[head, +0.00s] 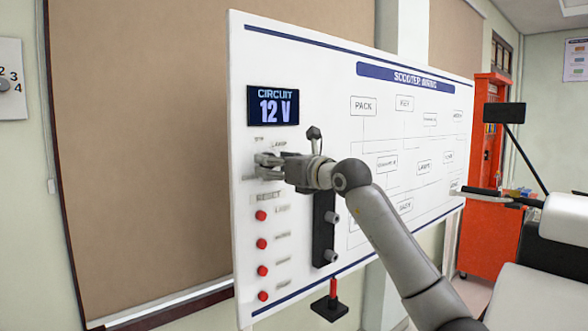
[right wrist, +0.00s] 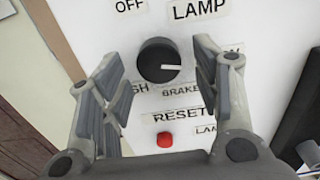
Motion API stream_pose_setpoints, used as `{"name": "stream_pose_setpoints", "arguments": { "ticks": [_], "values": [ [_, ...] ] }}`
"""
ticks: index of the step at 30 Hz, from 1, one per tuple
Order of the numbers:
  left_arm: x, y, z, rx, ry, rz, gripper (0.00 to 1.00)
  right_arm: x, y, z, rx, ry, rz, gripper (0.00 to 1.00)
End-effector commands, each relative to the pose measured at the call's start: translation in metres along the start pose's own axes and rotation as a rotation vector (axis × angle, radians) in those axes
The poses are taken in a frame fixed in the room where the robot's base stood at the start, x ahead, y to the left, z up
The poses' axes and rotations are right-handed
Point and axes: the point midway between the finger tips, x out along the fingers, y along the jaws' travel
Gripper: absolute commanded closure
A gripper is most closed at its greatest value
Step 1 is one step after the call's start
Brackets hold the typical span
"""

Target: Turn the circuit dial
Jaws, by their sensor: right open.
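The circuit dial (right wrist: 157,60) is a round black knob on the white panel. Its white pointer line points to the right in the right wrist view. Labels OFF, LAMP and BRAKE and one ending in "SH" surround it; another label at the right is partly hidden by a finger. My right gripper (right wrist: 158,56) is open, one finger on each side of the dial, with visible gaps between fingers and knob. In the head view my right gripper (head: 268,166) is at the panel's left part and hides the dial. My left gripper is not in view.
The panel (head: 330,60) carries a display (head: 273,106) reading CIRCUIT 12 V. A red button (right wrist: 165,139) sits below the RESET label, with several in a column in the head view. A black bar (head: 323,230) with knobs is right of them. A red cabinet (head: 487,190) stands behind.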

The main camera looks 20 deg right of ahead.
Motion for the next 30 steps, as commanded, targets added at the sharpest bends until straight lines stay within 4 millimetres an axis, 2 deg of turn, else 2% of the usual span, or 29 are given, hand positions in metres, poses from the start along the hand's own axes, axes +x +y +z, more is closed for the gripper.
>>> {"name": "stream_pose_setpoints", "arguments": {
  "ticks": [18,24,30],
  "values": [
    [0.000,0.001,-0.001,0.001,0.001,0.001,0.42,-0.095,-0.001,-0.001,-0.002,0.002,-0.002,0.42],
    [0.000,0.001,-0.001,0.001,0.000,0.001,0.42,-0.107,0.000,-0.001,-0.002,0.003,0.000,0.42],
    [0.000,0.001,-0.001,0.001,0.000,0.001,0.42,-0.109,0.000,-0.001,-0.001,0.002,0.000,0.42]
  ]
}}
